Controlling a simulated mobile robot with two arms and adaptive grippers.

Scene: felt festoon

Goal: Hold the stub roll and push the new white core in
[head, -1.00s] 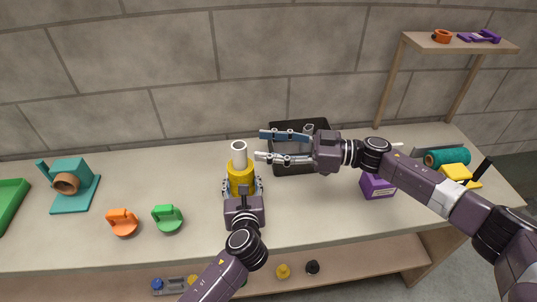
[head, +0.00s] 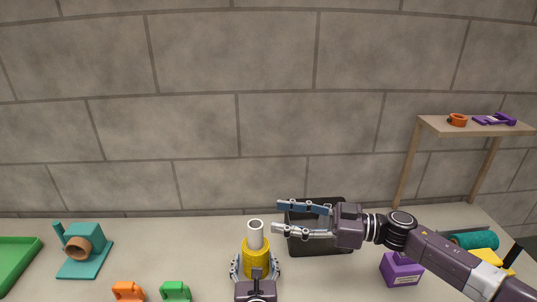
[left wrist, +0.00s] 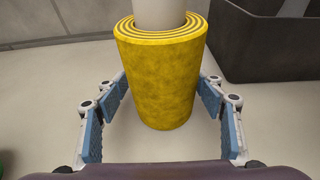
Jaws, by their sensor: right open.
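The stub roll is a yellow felt roll (head: 256,256), upright on the table; it also shows in the left wrist view (left wrist: 160,85). A white core (head: 255,234) stands upright in its top, with a length sticking out above. How deep it sits is hidden. My right gripper (head: 278,217) is open and empty. Its fingers point left, with their tips just right of the core's upper end and apart from it.
A black bin (head: 318,245) stands behind my right gripper. A purple box (head: 402,269) is at the right. A teal stand (head: 84,250) and green tray (head: 14,262) are at the left, with orange (head: 128,290) and green (head: 175,289) pieces nearer. A shelf (head: 450,128) is at back right.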

